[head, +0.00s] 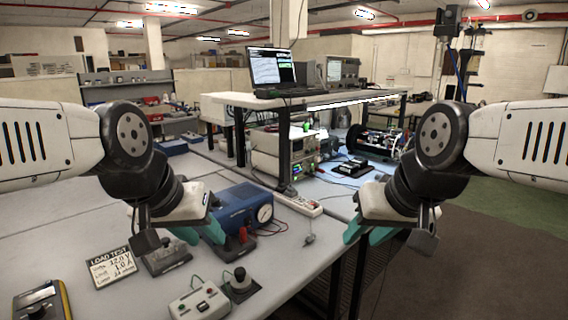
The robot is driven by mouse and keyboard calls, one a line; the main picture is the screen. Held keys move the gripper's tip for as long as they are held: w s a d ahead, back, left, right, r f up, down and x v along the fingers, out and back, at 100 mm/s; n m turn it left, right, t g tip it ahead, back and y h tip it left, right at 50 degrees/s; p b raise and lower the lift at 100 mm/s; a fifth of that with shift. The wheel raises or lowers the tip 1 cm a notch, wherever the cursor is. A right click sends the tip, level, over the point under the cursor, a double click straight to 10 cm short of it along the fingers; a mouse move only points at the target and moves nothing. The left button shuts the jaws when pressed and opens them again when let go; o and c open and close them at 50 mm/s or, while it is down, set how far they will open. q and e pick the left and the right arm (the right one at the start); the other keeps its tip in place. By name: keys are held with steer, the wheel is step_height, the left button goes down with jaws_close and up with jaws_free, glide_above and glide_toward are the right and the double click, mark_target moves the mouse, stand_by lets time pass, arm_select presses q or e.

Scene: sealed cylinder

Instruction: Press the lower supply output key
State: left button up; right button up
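Two bench supplies are stacked under the raised shelf in the head view. The upper supply (267,141) is a pale box with small lit marks at its front. The lower supply (267,163) sits beneath it, with small lights at its right front edge. Its output key is too small to make out. My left gripper (199,233) has teal fingertips spread apart, in front of the blue box and well short of the supplies. My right gripper (365,235) also has its teal fingertips apart, near the bench's right edge. Both grippers look empty.
A blue box with a gauge (244,206) stands beside my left gripper. A power strip (298,203) lies before the supplies. A load test card (112,266), a button box (199,302) and a knob unit (240,284) lie at the front. A laptop (273,72) sits on the shelf.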

jaws_close()
stand_by(1.9)
